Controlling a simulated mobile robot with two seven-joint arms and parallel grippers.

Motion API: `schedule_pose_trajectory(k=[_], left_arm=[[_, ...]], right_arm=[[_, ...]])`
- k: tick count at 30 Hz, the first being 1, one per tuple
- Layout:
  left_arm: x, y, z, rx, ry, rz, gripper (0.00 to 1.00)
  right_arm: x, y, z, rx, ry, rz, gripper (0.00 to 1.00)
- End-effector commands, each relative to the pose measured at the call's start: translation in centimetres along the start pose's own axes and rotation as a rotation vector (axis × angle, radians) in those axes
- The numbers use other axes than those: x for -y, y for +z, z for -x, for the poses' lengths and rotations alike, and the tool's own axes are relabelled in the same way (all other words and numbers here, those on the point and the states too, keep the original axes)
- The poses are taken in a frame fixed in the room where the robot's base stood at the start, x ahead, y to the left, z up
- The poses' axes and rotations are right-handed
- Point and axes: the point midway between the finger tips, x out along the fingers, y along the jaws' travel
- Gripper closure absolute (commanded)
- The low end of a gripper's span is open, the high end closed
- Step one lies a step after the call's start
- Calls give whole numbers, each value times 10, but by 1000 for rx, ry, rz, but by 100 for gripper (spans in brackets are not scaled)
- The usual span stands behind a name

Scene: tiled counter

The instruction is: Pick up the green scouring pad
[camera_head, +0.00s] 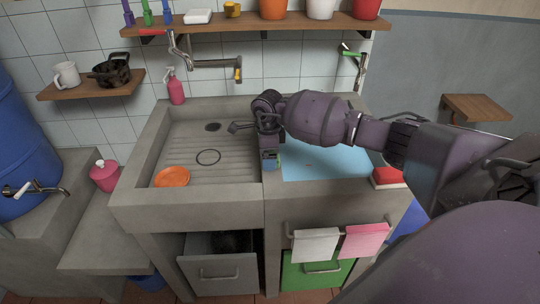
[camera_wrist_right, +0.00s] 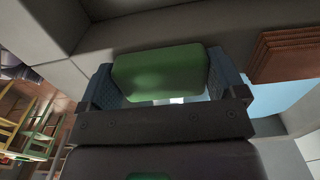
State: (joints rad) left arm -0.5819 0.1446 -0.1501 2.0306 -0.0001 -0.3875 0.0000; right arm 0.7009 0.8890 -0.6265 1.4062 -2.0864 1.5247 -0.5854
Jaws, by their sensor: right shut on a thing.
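The green scouring pad (camera_wrist_right: 160,72) is between the two blue-grey fingers of my right gripper (camera_wrist_right: 163,80) in the right wrist view. The fingers are shut on its two ends. In the head view my right gripper (camera_head: 270,160) points down over the divider between the ribbed basin and the water-filled basin. The pad is mostly hidden behind the fingers there. My left gripper is not in view.
An orange dish (camera_head: 172,177) lies in the ribbed basin (camera_head: 190,150) to the left. Blue water (camera_head: 325,162) fills the right basin. A red-and-white block (camera_head: 387,178) sits at its right front corner. A pink soap bottle (camera_head: 175,90) stands at the back. Shelves hang above.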

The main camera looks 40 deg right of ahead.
Motion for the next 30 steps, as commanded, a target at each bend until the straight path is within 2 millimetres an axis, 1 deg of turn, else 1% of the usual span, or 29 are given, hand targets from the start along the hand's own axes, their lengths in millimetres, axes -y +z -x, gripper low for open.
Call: schedule_pose_trajectory(k=[5,8,11,14,18,24,27,30], left_arm=[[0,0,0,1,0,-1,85],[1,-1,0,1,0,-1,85],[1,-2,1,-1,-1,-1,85],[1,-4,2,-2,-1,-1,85],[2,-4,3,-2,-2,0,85],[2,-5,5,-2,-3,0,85],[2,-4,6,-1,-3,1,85],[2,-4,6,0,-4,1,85]], right_arm=[[1,0,6,0,-2,0,33],[1,0,18,1,-4,0,33],[1,0,38,1,-6,0,33],[1,0,62,1,-7,2,33],[1,0,99,1,-6,1,33],[1,0,147,0,-4,0,33],[0,0,166,1,-3,1,33],[0,0,181,1,-3,0,33]])
